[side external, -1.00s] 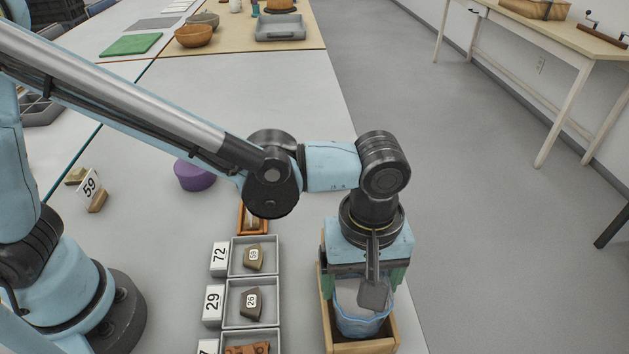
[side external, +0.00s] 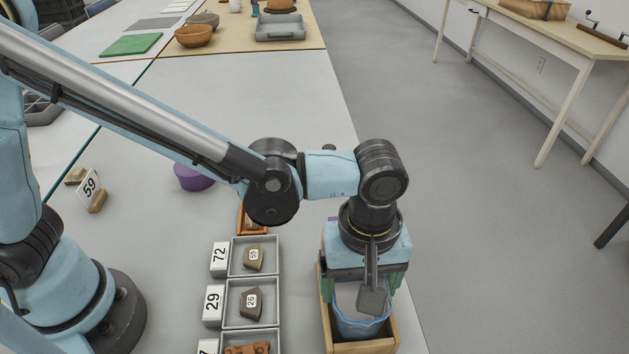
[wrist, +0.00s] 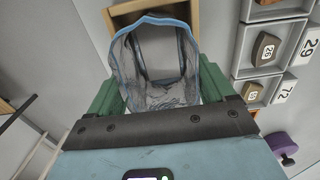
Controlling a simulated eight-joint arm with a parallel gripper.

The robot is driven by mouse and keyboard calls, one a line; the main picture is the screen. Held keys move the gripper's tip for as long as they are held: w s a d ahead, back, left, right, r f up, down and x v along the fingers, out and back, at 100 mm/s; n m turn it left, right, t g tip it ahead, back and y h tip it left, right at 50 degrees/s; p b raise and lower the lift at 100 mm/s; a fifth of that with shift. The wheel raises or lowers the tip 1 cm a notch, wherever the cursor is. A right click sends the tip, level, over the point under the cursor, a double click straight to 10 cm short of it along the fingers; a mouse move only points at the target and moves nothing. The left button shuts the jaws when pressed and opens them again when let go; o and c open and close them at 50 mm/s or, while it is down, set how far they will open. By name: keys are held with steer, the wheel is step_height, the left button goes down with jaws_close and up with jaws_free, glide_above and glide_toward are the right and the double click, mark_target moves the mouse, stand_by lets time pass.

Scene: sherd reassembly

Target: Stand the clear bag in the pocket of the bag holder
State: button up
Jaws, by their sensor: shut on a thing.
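The clear bag (side external: 360,318) has a blue rim and hangs upright under my gripper (side external: 364,285). In the wrist view the bag (wrist: 155,70) shows its open mouth between the green fingers of my gripper (wrist: 162,98), which are shut on it. The wooden bag holder (side external: 393,338) stands at the table's right edge, around the lower part of the bag. Its wooden rim also shows in the wrist view (wrist: 122,12). The bag's bottom is hidden, so I cannot tell whether it touches the pocket floor.
Grey trays with sherds (side external: 254,258) and number cards 72 (side external: 219,258) and 29 (side external: 213,303) stand left of the holder. A purple round thing (side external: 193,177) lies farther back. The floor drops away to the right of the table edge.

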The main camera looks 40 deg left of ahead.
steer(key=shift+f, duration=0.3)
stand_by(0.7)
stand_by(0.3)
steer(key=o, duration=1.2)
step_height(320, 180, up, 12)
steer(key=shift+r, duration=0.1)
steer(key=a+f+m+t, duration=0.1)
steer(key=a+m+t, duration=0.1)
steer(key=a, duration=0.7)
steer(key=a+f+m+t, duration=0.1)
steer(key=a+m, duration=0.3)
steer(key=a, duration=0.6)
steer(key=a+f+m+t, duration=0.1)
steer(key=a+m+t, duration=0.2)
steer(key=a, duration=0.6)
steer(key=shift+w+a+f+t, duration=0.1)
steer(key=shift+w+a+t, duration=0.15)
steer(key=shift+t, duration=0.35)
